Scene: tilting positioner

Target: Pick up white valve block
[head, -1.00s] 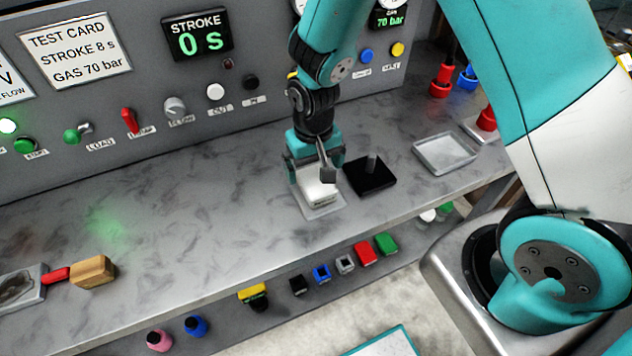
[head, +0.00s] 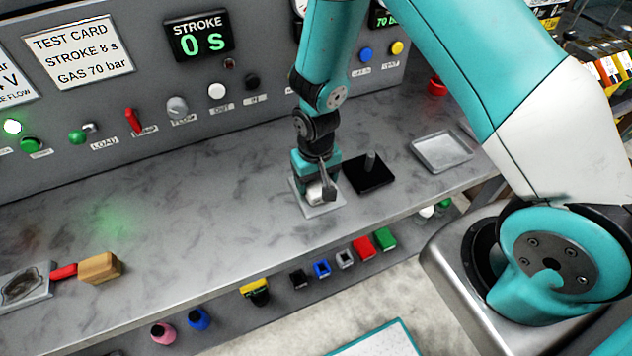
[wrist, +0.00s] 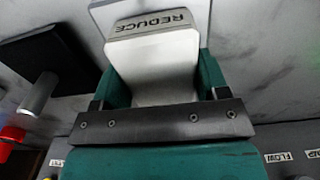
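The white valve block (wrist: 155,62), with a grey strip lettered REDUCE on one edge, lies between my gripper's fingers. In the wrist view the teal fingers (wrist: 160,82) lie flush along both sides of the block with no visible gap. Whether the block touches the plate cannot be told.
A black plate with an upright pin (head: 371,177) stands just right of the block. A shallow grey tray (head: 442,153) is further right. The control panel (head: 190,95) rises behind.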

